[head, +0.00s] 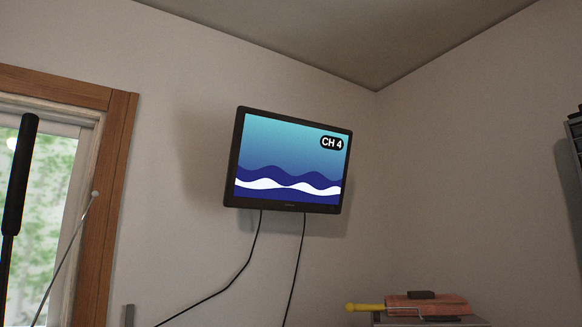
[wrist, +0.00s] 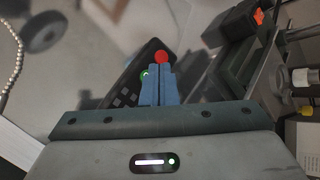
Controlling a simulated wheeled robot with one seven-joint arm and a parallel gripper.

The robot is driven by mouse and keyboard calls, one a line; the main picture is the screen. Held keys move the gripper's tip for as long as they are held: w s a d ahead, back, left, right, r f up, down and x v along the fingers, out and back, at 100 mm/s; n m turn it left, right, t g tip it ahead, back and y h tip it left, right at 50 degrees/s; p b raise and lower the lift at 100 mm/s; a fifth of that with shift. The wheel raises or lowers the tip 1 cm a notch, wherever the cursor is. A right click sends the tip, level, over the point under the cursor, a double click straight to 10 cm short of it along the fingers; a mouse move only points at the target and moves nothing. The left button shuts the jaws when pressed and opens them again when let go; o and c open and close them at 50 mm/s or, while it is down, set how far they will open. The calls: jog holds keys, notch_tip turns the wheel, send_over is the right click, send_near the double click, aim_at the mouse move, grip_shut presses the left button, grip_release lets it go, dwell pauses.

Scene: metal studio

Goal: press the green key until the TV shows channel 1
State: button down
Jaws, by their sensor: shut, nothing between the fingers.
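The TV (head: 290,150) hangs on the wall in the head view and shows "CH 4" above blue and white waves. In the wrist view a dark remote (wrist: 120,98) lies tilted behind my gripper (wrist: 160,70). The gripper's blue fingers are shut and empty, and they hide part of the remote. The green key (wrist: 145,73) shows just left of the fingertips, partly covered by them. A round red key (wrist: 161,57) shows just beyond the tips. I cannot tell whether the fingers touch the remote.
In the wrist view, dark boxes (wrist: 232,40) and a metal frame (wrist: 270,75) stand close on the right. A beaded cord (wrist: 14,50) hangs at the left. In the head view a yellow-handled tool (head: 365,307) lies at the lower right, and a window is at the left.

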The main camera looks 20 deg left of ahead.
jog(key=shift+f, duration=0.1)
jog(key=shift+f+b, duration=0.35)
jog(key=shift+b, duration=0.2)
jog(key=shift+f, duration=0.25)
dwell(0.4)
jog(key=shift+r, duration=0.7)
notch_tip(320, 180, up, 6)
jog(key=p, duration=0.5)
jog(key=shift+p, duration=0.4)
